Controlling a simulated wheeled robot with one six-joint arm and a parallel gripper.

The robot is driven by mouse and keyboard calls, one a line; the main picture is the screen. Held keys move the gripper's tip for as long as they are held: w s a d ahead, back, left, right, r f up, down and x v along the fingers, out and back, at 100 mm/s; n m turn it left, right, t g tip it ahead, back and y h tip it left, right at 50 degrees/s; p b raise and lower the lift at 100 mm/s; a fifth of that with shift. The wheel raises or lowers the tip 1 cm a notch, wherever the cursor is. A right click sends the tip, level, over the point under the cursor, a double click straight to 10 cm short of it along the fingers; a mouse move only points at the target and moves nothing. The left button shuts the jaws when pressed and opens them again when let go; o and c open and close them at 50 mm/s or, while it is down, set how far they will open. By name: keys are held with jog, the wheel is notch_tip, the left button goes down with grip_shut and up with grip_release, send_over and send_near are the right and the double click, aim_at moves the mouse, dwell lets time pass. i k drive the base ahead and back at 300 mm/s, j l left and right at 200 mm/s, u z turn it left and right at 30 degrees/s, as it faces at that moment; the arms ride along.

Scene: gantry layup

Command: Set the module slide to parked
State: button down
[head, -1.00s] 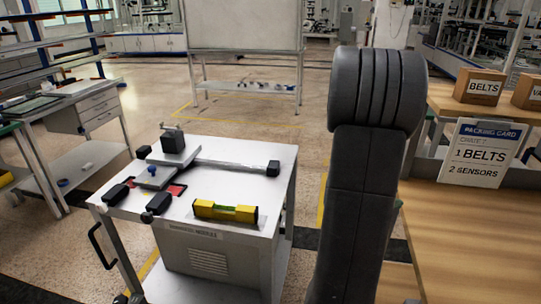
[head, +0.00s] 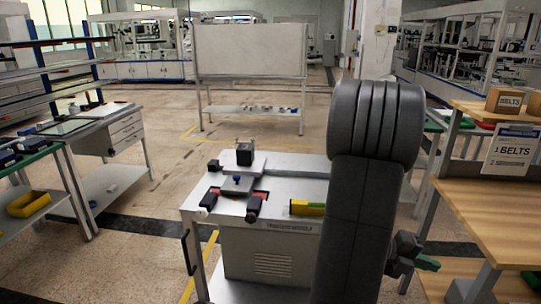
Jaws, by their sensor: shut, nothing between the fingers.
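The module slide sits on top of a grey-white cart labelled as a transfer module (head: 270,262). It has a light grey carriage plate with a blue knob (head: 237,180), and a dark block (head: 244,154) stands on the slide behind it. Black end pieces (head: 254,207) stand at the near side, with red patches (head: 262,196) beside the plate. I cannot read any position mark. The slide's right part is hidden behind my arm. My gripper (head: 426,262), seen partly past my arm at the lower right, is shut and empty, apart from the cart.
A yellow level (head: 306,208) lies on the cart top, partly hidden by my arm. A workbench (head: 105,125) stands at left. Floor is open behind the cart.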

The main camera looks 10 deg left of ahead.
aim_at(242, 168)
jog(key=k+j, duration=0.1)
jog(key=j, duration=1.5)
jog(key=k+j, duration=0.15)
jog(key=j, duration=0.7)
jog(key=i+j, duration=0.15)
jog(key=j, duration=0.25)
jog(key=i+j, duration=0.1)
jog(key=j, duration=0.3)
jog(key=i+j, duration=0.15)
jog(key=j, duration=0.25)
jog(key=i+j, duration=0.15)
jog(key=j, duration=0.25)
jog(key=i+j, duration=0.15)
jog(key=j, duration=0.25)
jog(key=i+l, duration=0.15)
jog(key=i, duration=0.5)
jog(key=i+l, duration=0.15)
jog(key=i, duration=0.45)
